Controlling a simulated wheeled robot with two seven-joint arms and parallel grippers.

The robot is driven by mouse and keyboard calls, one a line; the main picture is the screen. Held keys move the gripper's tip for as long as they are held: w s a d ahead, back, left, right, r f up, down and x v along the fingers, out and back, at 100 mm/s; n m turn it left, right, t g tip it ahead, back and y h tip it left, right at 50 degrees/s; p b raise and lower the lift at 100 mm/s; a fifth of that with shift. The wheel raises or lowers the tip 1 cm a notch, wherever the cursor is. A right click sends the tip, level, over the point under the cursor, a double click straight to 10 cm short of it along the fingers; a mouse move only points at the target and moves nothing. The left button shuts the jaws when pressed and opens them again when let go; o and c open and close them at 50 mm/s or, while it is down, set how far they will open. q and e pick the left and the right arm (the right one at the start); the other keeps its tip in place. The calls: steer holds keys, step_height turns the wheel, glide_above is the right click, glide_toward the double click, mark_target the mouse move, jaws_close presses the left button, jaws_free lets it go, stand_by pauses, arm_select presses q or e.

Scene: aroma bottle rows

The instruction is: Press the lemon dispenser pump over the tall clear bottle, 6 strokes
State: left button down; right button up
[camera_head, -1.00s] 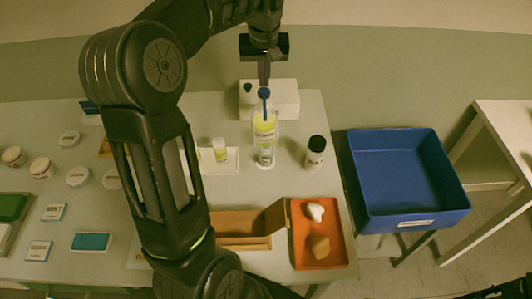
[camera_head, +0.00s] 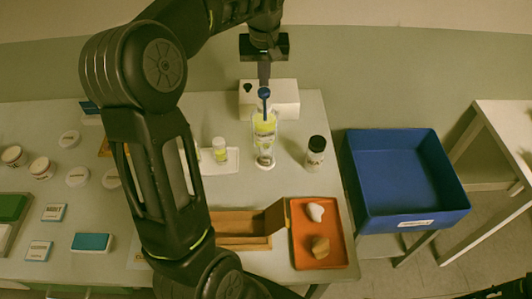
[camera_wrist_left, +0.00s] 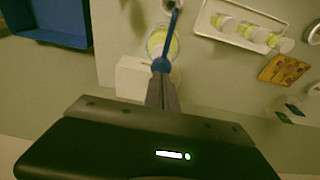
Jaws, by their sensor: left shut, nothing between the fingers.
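My left gripper (camera_head: 264,82) is shut and empty, pointing down just above the blue pump head (camera_head: 264,92). In the left wrist view its fingertips (camera_wrist_left: 162,80) meet the blue pump head (camera_wrist_left: 161,65), and a blue spout runs from it over a round clear vessel with yellow inside (camera_wrist_left: 162,42). I cannot tell whether the fingertips touch the pump. My right gripper is not in view.
A white block (camera_head: 286,97) stands behind the bottle. A white bottle with a black cap (camera_head: 315,152) is to the right, small yellow vials (camera_head: 220,149) on a white tray to the left. An orange tray (camera_head: 335,252) lies in front, a blue bin (camera_head: 400,180) to the right.

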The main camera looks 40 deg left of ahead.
mark_target(264, 90)
arm_select(q)
steer(key=shift+f, duration=0.1)
stand_by(0.3)
steer(key=shift+s+d+f+b, duration=0.1)
steer(key=shift+f+b, duration=2.1)
steer(key=shift+f, duration=0.55)
steer(key=shift+r+p, duration=1)
steer(key=shift+r, duration=0.45)
steer(key=shift+r+p, duration=1.15)
steer(key=shift+r, duration=0.05)
